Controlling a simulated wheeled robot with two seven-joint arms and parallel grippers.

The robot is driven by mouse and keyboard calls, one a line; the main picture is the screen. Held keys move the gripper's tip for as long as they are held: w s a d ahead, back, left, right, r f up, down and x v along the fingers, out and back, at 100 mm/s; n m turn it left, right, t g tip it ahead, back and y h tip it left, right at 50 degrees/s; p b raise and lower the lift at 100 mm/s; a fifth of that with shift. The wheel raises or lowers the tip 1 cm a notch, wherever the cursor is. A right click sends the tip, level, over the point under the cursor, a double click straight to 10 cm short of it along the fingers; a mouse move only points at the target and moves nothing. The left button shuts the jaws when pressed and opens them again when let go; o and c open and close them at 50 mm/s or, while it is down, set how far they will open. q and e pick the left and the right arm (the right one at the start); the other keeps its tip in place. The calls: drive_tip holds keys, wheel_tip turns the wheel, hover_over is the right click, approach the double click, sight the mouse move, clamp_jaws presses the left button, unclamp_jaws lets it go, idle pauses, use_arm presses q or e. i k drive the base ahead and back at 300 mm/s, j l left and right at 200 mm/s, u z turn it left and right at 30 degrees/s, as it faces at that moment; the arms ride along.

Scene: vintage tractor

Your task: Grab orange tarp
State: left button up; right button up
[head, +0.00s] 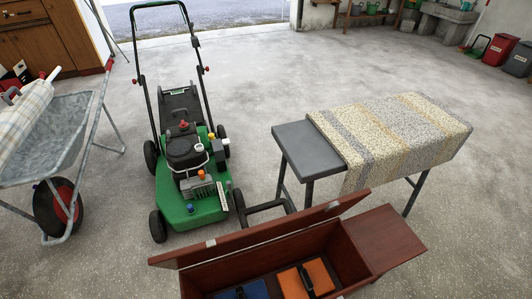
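A folded orange item (318,275), which looks like the orange tarp, lies inside an open wooden box (380,240) at the bottom of the head view. A dark strap or handle crosses its middle. The front part of the box is cut off by the picture's lower edge. Neither of my grippers shows in this view.
A blue item (256,289) lies left of the orange one in the box. The box's raised wooden lid (250,237) stands along its far side. Beyond are a green lawn mower (190,195), a cloth-covered table (395,130) and a wheelbarrow (45,135).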

sight(310, 280)
drive_tip(key=k+j+z, duration=0.4)
drive_tip(key=j, duration=0.25)
drive_tip(key=k+j+z, duration=0.45)
drive_tip(key=j+z, duration=0.2)
drive_tip(key=j, duration=0.25)
drive_tip(key=j+z, duration=0.25)
drive_tip(key=j, duration=0.2)
drive_tip(key=k+j+z, duration=0.2)
drive_tip(key=j, duration=0.25)
drive_tip(key=j+z, duration=0.25)
drive_tip(key=j, duration=0.2)
drive_tip(key=i+j+z, duration=0.15)
drive_tip(key=j, duration=0.2)
drive_tip(key=i+j+z, duration=0.2)
drive_tip(key=j, duration=0.15)
drive_tip(key=i+j+z, duration=0.15)
drive_tip(key=j, duration=0.2)
drive_tip(key=j+z, duration=0.2)
drive_tip(key=j, duration=0.15)
